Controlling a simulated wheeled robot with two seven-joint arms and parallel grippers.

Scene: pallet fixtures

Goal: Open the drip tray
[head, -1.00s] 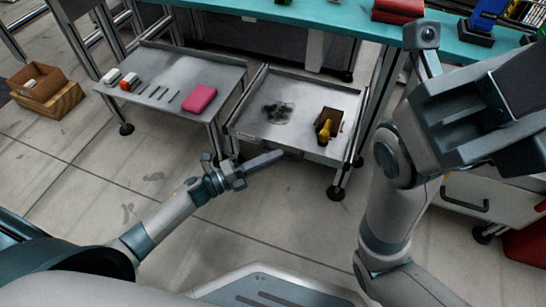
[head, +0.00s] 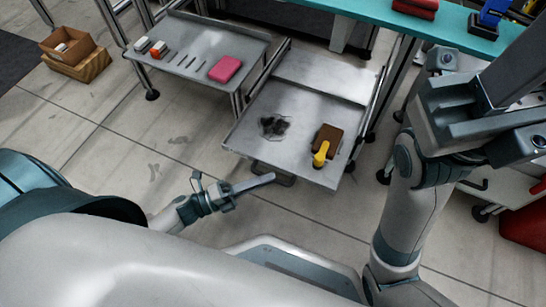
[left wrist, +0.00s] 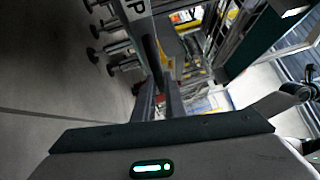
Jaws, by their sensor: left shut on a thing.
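The drip tray (head: 300,128) is a flat grey metal drawer in the head view, pulled out toward me from its frame under the teal bench. It carries a dark stain, a brown block and a yellow-handled tool. Its dark handle (head: 285,178) is at the front edge. My left gripper (head: 270,179) is at that handle, shut on it. In the left wrist view the two fingers (left wrist: 160,100) close around the dark handle bar (left wrist: 151,55). My right arm is on the right, but its fingertips are not visible.
A side table (head: 198,52) with a pink sponge (head: 225,69) and small items stands left of the tray. Boxes (head: 72,50) sit on the floor at far left. The teal bench (head: 365,12) runs along the back.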

